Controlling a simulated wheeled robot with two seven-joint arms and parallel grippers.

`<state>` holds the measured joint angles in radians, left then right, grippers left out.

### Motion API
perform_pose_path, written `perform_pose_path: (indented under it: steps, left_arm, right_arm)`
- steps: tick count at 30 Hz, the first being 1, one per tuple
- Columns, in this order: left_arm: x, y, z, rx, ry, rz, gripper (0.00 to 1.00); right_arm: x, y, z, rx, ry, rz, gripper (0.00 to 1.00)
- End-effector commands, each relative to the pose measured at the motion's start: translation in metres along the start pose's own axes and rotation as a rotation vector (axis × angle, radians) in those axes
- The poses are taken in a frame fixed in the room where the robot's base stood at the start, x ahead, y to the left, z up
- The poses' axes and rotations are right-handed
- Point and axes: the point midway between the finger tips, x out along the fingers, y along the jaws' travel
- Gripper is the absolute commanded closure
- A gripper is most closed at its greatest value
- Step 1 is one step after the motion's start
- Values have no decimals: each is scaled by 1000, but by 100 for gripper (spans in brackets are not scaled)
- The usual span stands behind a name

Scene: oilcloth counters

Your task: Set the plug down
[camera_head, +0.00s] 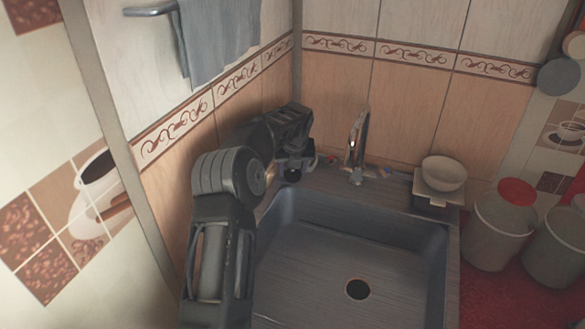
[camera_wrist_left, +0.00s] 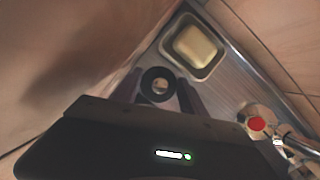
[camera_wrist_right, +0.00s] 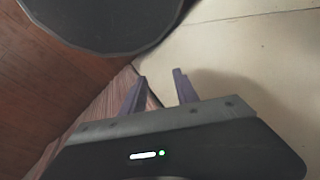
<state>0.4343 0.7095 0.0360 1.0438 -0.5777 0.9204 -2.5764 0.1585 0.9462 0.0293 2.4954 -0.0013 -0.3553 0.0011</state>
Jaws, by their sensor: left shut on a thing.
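The plug (camera_wrist_left: 158,85) is a dark round piece with a paler centre. In the left wrist view it sits between the fingers of my left gripper (camera_wrist_left: 160,92), which is shut on it. In the head view my left gripper (camera_head: 292,164) is over the back left corner of the sink counter, left of the faucet, with the dark plug (camera_head: 292,175) below it. I cannot tell whether the plug touches the counter. The sink (camera_head: 300,262) has a dark round drain hole (camera_head: 357,289). My right gripper (camera_wrist_right: 160,90) is open and empty; it shows only in its wrist view.
The faucet (camera_head: 358,145) stands behind the sink. A pale block in a dish (camera_wrist_left: 195,48) lies ahead of the left fingers. A red-topped item (camera_wrist_left: 257,124) is near the faucet. A bowl (camera_head: 443,172) stands at the right. The tiled wall is close to my left arm.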

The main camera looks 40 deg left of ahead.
Motion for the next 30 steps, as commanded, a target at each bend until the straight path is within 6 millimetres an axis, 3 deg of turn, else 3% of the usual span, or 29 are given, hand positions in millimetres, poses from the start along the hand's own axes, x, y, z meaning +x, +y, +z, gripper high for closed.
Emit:
perform_pose_path:
  steps: [9, 10, 12, 23, 30]
  left_arm:
    - [4, 0, -1, 0, 0, 0, 96]
    - [3, 0, -1, 0, -1, 0, 48]
    - [3, 0, -1, 0, 0, 0, 42]
    - [-1, 0, 0, 0, -1, 0, 41]
    - [-30, 0, 1, -1, -3, -1, 41]
  right_arm:
    - [1, 0, 0, 0, 0, 0, 64]
    - [1, 0, 0, 0, 0, 0, 64]
    - [1, 0, 0, 0, 0, 0, 64]
    - [0, 0, 0, 0, 0, 0, 64]
    - [4, 2, 0, 0, 0, 0, 64]
